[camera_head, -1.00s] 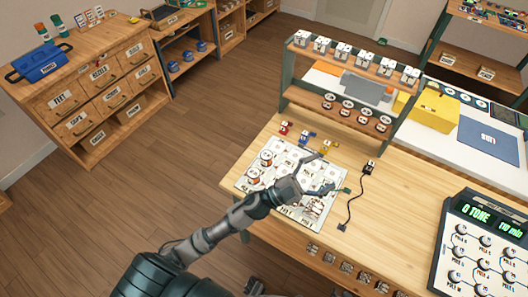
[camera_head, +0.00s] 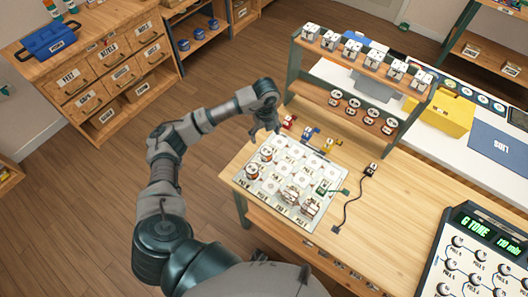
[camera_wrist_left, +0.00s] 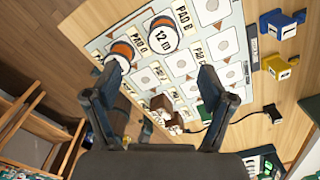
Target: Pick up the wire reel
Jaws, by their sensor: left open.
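Two wire reels with white round tops and orange-brown windings stand on the light pad board (camera_head: 272,205). One reel (camera_head: 266,153) is near the board's left edge, and the other (camera_head: 252,170) is nearer its front left. In the left wrist view one reel (camera_wrist_left: 157,33) reads "12 m", and the other (camera_wrist_left: 122,52) is left of it. My left gripper (camera_head: 266,131) is open and empty, behind and above the reels at the board's back left. Its spread fingers (camera_wrist_left: 160,76) show in the wrist view, with both reels beyond them. My right gripper is not in view.
Red (camera_head: 289,122), blue (camera_head: 310,133) and yellow (camera_head: 331,145) small blocks stand behind the board. A black cable (camera_head: 352,202) lies right of it. A two-tier shelf (camera_head: 345,110) rises at the back. The table's middle right is clear.

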